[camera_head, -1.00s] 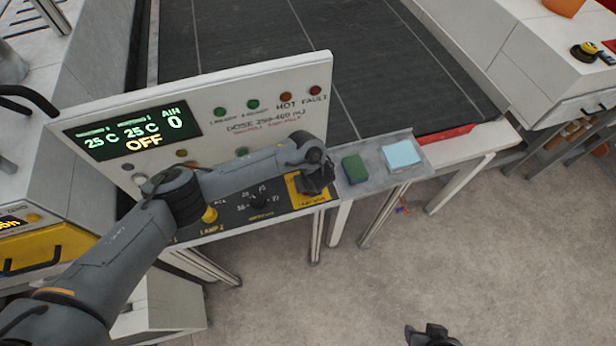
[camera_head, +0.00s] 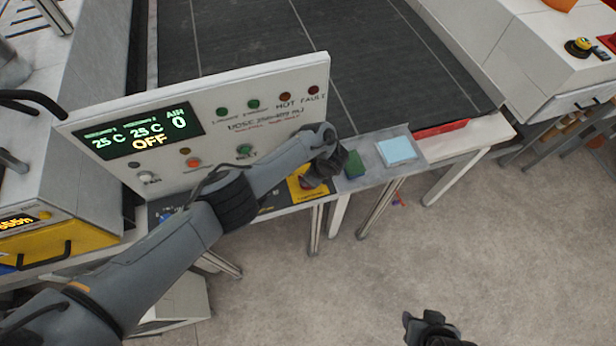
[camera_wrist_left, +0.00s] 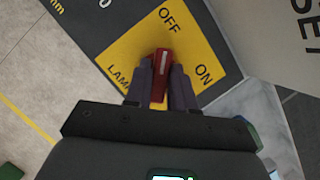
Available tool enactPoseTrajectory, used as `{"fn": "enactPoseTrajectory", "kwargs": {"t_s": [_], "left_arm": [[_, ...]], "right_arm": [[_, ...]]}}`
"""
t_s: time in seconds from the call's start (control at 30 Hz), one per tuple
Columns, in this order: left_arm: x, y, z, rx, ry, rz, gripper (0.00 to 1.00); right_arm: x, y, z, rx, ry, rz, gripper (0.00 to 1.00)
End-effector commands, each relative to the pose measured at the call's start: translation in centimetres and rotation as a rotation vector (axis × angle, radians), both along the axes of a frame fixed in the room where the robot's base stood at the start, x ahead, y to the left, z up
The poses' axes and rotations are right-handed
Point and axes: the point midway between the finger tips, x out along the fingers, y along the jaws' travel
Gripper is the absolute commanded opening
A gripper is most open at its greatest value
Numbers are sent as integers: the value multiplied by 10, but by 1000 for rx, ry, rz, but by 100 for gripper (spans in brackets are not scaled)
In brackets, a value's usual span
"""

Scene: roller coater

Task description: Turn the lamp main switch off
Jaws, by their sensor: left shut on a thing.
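The lamp main switch has a red handle (camera_wrist_left: 160,72) on a yellow plate (camera_wrist_left: 125,48) marked OFF and ON. In the left wrist view the handle lies between the two fingers of my left gripper (camera_wrist_left: 160,88), which is shut on it. The handle's long side runs up the picture, roughly towards OFF; the fingers and wrist hide its lower part. In the head view the plate (camera_head: 296,194) is at the right end of the control panel's lower strip, and my left gripper (camera_head: 312,180) covers most of it. My right gripper (camera_head: 428,330) hangs over the floor, its jaws unclear.
The upright panel (camera_head: 215,135) with a display reading OFF rises behind my left arm. A green block (camera_head: 354,164) and a light-blue pad (camera_head: 396,150) lie on the grey shelf just right of the switch. The floor (camera_head: 480,250) at the front right is clear.

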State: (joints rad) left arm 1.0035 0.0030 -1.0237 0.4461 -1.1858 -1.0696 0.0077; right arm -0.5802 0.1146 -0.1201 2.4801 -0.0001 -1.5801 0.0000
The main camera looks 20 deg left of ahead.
Motion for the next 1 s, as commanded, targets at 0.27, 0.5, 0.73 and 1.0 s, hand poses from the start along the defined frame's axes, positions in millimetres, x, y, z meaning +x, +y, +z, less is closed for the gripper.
{"fn": "enactPoseTrajectory", "kwargs": {"t_s": [0.27,0.5,0.73,1.0], "left_arm": [[1,0,1,0,-1,37,0],[1,0,1,0,-1,37,0],[1,0,1,0,-1,37,45],[1,0,1,0,-1,37,45]], "right_arm": [[0,-1,0,-7,0,4,43],[0,-2,0,-9,0,6,43],[0,-2,0,-9,0,6,43],[0,-1,0,-4,0,3,43]]}}
